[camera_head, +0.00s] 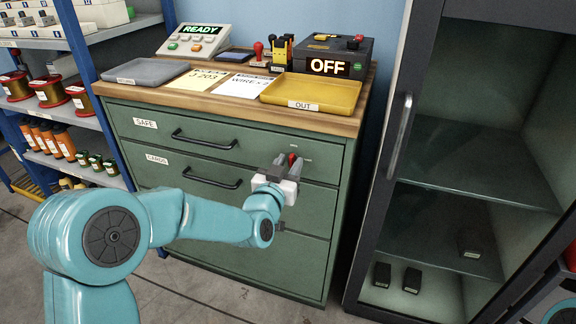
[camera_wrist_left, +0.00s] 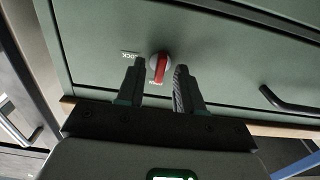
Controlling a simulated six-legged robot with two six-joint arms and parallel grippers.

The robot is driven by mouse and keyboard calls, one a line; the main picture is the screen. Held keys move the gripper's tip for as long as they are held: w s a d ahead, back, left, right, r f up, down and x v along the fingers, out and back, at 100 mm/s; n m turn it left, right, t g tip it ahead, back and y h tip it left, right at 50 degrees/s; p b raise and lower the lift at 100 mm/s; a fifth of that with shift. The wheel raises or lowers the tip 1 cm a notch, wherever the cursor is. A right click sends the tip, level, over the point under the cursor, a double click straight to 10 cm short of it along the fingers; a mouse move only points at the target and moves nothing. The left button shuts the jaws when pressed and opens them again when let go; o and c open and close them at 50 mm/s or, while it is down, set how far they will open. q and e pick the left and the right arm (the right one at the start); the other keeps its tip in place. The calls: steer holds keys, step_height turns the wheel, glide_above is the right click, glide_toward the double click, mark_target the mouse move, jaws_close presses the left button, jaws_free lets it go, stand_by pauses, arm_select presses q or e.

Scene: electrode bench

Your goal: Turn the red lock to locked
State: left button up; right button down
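The red lock (camera_head: 292,158) is a small red turning handle on a round grey base, on the upper right front of the green cabinet. In the left wrist view the lock (camera_wrist_left: 160,69) has its red bar roughly upright in the picture, with a label reading LOCK to its left and another small label below, partly hidden. My left gripper (camera_head: 286,163) is at the lock, open. In the left wrist view its fingers (camera_wrist_left: 160,72) stand on either side of the red bar, with a visible gap. Contact cannot be told. My right gripper is not in view.
The green cabinet's drawers have black handles (camera_head: 204,140). On its top are a grey tray (camera_head: 146,72), a yellow OUT tray (camera_head: 312,93), papers and a box with an OFF display (camera_head: 328,67). A glass-shelved cabinet (camera_head: 470,150) stands right, and a shelf with spools (camera_head: 48,92) left.

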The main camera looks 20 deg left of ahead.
arm_select(q)
steer(key=shift+c, duration=0.3)
jaws_close()
stand_by(1.1)
